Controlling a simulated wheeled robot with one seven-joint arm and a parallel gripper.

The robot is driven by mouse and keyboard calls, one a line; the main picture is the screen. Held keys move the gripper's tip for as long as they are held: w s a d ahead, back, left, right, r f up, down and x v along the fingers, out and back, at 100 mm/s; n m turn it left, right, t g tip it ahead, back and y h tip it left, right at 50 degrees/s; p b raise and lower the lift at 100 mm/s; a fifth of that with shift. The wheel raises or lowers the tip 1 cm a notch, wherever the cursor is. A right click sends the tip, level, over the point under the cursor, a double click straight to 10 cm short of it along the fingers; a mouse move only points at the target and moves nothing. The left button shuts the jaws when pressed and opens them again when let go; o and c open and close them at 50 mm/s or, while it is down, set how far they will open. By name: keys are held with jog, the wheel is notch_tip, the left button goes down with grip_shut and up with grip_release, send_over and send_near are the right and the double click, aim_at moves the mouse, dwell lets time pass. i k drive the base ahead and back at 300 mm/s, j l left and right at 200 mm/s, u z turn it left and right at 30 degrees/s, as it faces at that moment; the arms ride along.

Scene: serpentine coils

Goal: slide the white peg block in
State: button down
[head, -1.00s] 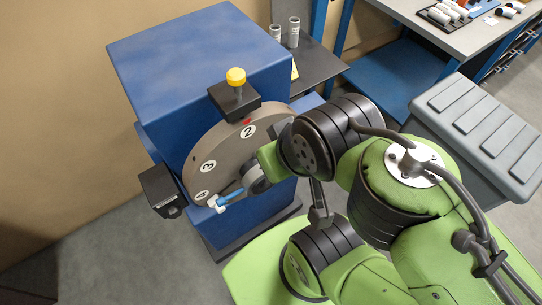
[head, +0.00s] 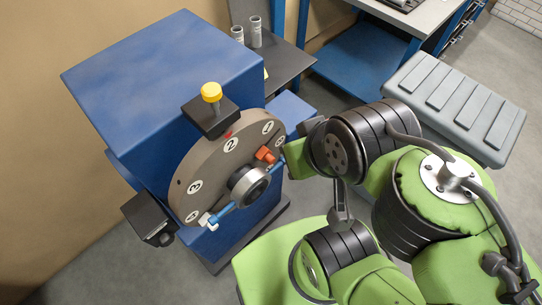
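A small white piece (head: 207,220) shows at the lower left edge of the grey numbered disc (head: 212,168), at one end of a blue bar. It may be the white peg block, but it is too small to be sure. The blue bar (head: 222,214) crosses low in front of the dark round hub (head: 248,187). An orange-red piece (head: 265,155) sits on the disc right of the hub. My green wrist is just right of the disc, apart from the hub. My gripper's fingers are not visible, so what they hold cannot be told.
The disc is on a blue cabinet (head: 170,75). A yellow-topped plunger (head: 211,92) stands on a black block above it. A black box (head: 148,216) juts out at the left.

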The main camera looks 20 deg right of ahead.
aim_at(202, 221)
jog(key=k+j+u, duration=0.15)
jog(key=u, duration=0.25)
jog(key=k+j+u, duration=0.2)
jog(key=u, duration=0.2)
